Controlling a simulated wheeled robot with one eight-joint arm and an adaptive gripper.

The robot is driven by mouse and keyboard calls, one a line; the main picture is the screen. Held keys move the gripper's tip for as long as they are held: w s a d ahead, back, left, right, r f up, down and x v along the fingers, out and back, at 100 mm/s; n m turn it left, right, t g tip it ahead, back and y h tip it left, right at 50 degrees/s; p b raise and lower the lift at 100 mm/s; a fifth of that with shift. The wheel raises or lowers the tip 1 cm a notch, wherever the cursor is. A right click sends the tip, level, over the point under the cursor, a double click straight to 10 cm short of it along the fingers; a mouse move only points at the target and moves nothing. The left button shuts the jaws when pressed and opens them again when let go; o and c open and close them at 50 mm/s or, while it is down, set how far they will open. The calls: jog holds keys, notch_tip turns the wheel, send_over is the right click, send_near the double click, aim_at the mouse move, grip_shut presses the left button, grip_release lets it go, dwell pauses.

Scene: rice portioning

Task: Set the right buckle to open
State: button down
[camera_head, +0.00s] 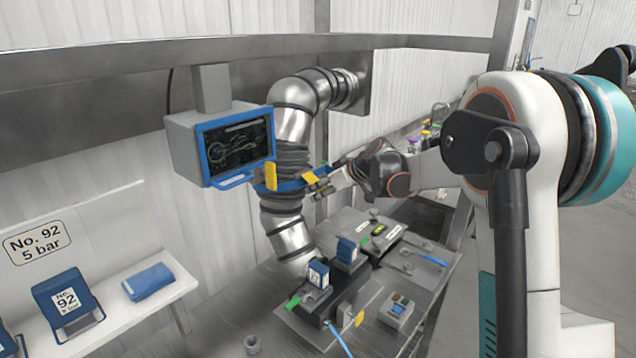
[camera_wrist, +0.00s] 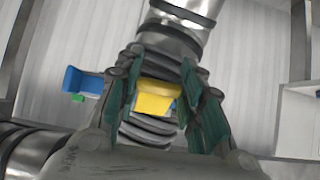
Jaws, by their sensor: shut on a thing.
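The right buckle (camera_head: 309,178) is a yellow tab on the band's right side. A second yellow buckle (camera_head: 271,176) stands upright on the band's left side. My gripper (camera_head: 318,187) reaches in from the right and is shut on the right buckle. In the wrist view the yellow buckle (camera_wrist: 157,98) sits between my green-padded fingers (camera_wrist: 155,102). The fingers partly hide the band and the buckle's hinge.
The monitor (camera_head: 236,145) hangs close left of the band. The silver duct (camera_head: 292,127) runs above and below it. A grey workbench (camera_head: 262,322) below carries blue boxes and small devices. A white shelf (camera_head: 118,305) stands at the lower left.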

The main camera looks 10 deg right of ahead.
aim_at(322, 188)
jog(key=r+g+h+p, duration=0.1)
jog(key=p, duration=0.1)
jog(key=r+g+h+p, duration=0.1)
jog(key=r+g+p, duration=0.1)
jog(key=shift+s+d+g+h, duration=0.15)
jog(key=shift+s+g+h, duration=0.05)
jog(key=shift+g+h, duration=0.1)
jog(key=shift+r+g+h+p, duration=0.9)
jog(key=shift+g+h+p, duration=0.2)
jog(key=shift+g+p, duration=0.3)
jog(key=c, duration=1)
grip_release()
jog(key=shift+c, duration=0.2)
notch_tip(322, 188, up, 12)
jog(key=s+d, duration=0.1)
jog(key=shift+s, duration=0.35)
jog(key=shift+d+f, duration=0.1)
